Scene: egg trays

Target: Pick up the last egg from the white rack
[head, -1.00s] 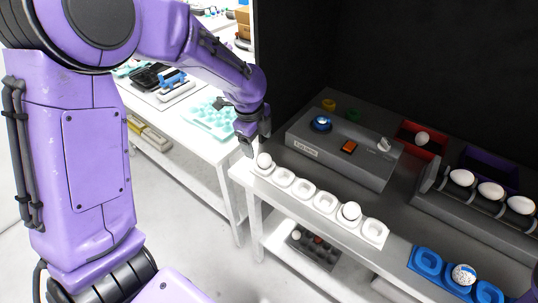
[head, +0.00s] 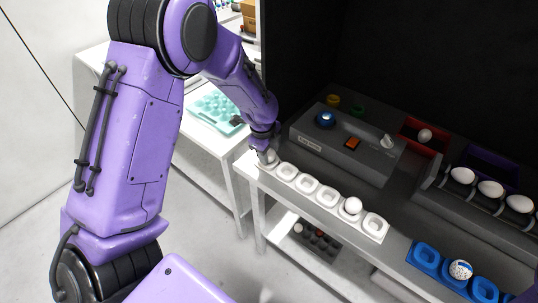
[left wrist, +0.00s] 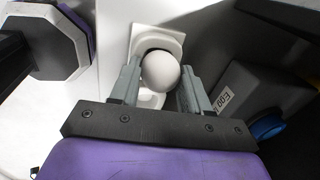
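The white rack (head: 329,207) runs along the front left edge of the grey bench, with several square cups. One white egg (left wrist: 161,71) is at its far left end. Another white egg (head: 352,205) sits toward its right end; the cups between look empty. My left gripper (head: 268,160) is down at the left-end egg and mostly covers it in the head view. In the left wrist view its two grey fingers stand on either side of that egg, with what look like slim gaps. My right gripper is not in view.
A blue rack (head: 427,257) holds a patterned egg (head: 460,269). A red bin (head: 410,133) and a roller holder (head: 455,200) with white eggs are at right.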

